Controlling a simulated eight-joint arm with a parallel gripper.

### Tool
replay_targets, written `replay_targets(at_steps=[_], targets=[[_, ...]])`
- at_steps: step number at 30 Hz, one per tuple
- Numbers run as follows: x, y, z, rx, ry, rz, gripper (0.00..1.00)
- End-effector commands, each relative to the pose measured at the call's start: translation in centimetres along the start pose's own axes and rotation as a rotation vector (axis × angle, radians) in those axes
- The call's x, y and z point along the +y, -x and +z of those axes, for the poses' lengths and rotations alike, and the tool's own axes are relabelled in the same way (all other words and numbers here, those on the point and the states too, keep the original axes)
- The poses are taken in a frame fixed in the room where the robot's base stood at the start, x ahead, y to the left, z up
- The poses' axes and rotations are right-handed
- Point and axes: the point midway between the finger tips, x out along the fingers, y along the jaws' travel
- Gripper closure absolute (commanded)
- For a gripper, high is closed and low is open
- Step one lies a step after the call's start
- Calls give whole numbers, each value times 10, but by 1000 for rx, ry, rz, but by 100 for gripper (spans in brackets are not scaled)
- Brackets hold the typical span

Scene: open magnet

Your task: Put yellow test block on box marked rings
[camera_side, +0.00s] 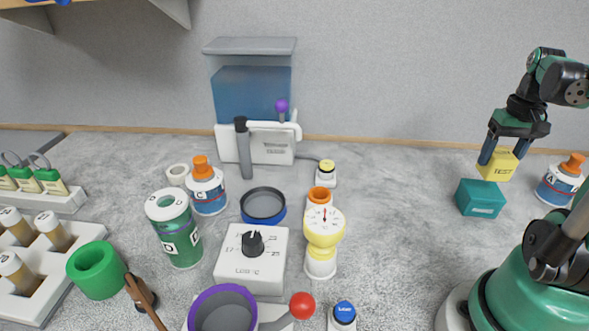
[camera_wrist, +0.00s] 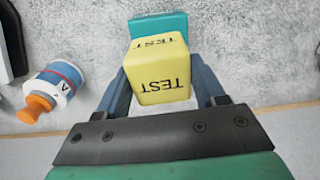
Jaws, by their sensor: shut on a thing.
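The yellow block marked TEST (camera_side: 498,167) is between the fingers of my gripper (camera_side: 503,157), held in the air at the right of the side view. In the wrist view the yellow block (camera_wrist: 160,78) sits between the two blue fingers of my gripper (camera_wrist: 159,88), which is shut on it. A teal box (camera_side: 479,197) stands on the table just below and slightly left of the block in the side view. Its small label is too small to read. In the wrist view the teal box (camera_wrist: 158,26) shows behind the yellow block, which hides part of it.
A white and blue bottle marked A with an orange cap (camera_side: 560,181) stands right of the teal box; it also shows in the wrist view (camera_wrist: 52,86). A yellow dial gauge (camera_side: 324,228) and a white knob box (camera_side: 251,258) stand mid-table. The table left of the teal box is clear.

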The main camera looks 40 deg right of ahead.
Motion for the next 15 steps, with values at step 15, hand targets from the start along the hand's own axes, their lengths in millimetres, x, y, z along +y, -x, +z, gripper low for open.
replay_targets(at_steps=[15], targets=[[0, -34, 0, 0, 0, 0, 96]])
